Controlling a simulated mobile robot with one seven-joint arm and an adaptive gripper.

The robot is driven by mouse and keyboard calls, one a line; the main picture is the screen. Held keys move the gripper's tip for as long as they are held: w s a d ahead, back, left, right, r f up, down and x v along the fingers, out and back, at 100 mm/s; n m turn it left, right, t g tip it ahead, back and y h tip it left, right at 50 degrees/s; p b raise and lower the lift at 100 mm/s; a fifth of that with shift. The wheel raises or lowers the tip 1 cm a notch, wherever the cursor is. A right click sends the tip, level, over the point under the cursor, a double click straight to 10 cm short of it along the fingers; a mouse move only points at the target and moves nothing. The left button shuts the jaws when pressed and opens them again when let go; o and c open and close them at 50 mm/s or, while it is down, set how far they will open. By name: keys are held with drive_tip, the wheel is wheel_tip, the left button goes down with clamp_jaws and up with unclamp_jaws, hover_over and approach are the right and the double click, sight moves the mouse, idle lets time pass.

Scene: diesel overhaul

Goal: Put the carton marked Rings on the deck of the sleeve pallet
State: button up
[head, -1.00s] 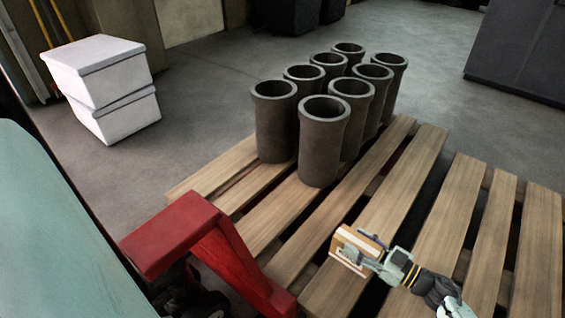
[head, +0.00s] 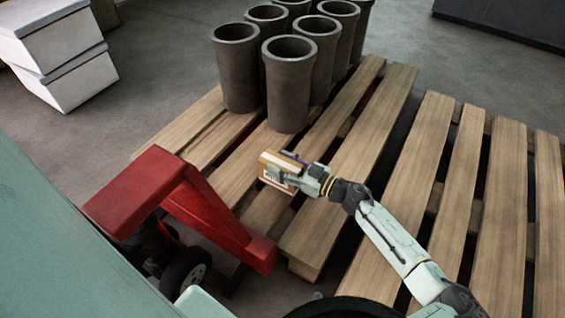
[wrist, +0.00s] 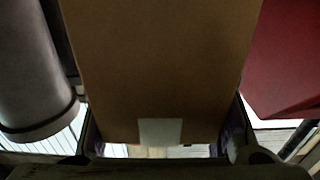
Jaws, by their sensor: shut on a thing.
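A small tan carton (head: 277,170) is held in my gripper (head: 286,177) over the front-left part of the wooden sleeve pallet (head: 347,187). The carton has a pale label on its near side, too small to read. In the wrist view the carton (wrist: 160,70) fills the middle, with a white patch on its lower edge and a finger on each side. Whether the carton touches the deck boards cannot be told.
Several dark cylinder sleeves (head: 289,85) stand upright on the pallet's far left part. A red pallet jack (head: 170,200) is at the near left. White boxes (head: 60,55) are stacked on the floor. The right deck boards (head: 495,190) are clear.

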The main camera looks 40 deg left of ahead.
drive_tip(key=shift+f+b, duration=0.65)
drive_tip(key=shift+f, duration=0.95)
drive_tip(key=shift+f, duration=0.2)
drive_tip(key=o, duration=1.5)
drive_tip(key=shift+r, duration=0.15)
drive_tip(key=shift+d, duration=0.3)
drive_tip(key=d, duration=0.3)
drive_tip(key=d+p, duration=0.1)
drive_tip(key=d, duration=0.3)
drive_tip(key=d+p, duration=0.1)
drive_tip(key=d, duration=0.3)
drive_tip(key=shift+w+d, duration=0.25)
drive_tip(key=shift+w, duration=0.1)
